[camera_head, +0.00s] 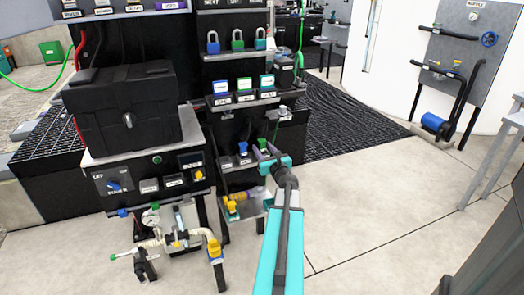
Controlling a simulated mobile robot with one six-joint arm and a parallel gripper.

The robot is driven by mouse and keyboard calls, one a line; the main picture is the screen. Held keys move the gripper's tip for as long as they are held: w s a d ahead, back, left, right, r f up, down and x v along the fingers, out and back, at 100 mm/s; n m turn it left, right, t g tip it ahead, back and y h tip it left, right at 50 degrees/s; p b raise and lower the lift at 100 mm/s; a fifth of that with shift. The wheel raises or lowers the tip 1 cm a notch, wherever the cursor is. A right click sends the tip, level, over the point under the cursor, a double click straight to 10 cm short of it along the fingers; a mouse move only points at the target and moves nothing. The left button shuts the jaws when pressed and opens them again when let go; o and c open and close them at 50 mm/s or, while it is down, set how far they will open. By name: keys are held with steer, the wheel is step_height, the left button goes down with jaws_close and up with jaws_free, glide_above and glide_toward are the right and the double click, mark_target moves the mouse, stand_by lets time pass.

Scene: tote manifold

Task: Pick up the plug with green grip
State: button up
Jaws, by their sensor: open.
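A small plug with a green grip (263,142) is on a lower shelf of the black rack, just beyond my gripper's fingertips. My gripper (264,150) is open at the end of my turquoise arm and reaches toward this shelf. Its fingers are close to the green grip and partly cover the plug's lower part. Whether they touch it or sit around it, I cannot tell. A similar plug with a blue grip (243,147) is just left of it.
A black case (125,108) stands on the bench at left. Yellow fittings (236,203) lie on the lowest shelf. Floor (370,205) at right is clear.

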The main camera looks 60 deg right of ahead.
steer(key=shift+x, duration=0.9)
steer(key=shift+s, duration=0.1)
jaws_close()
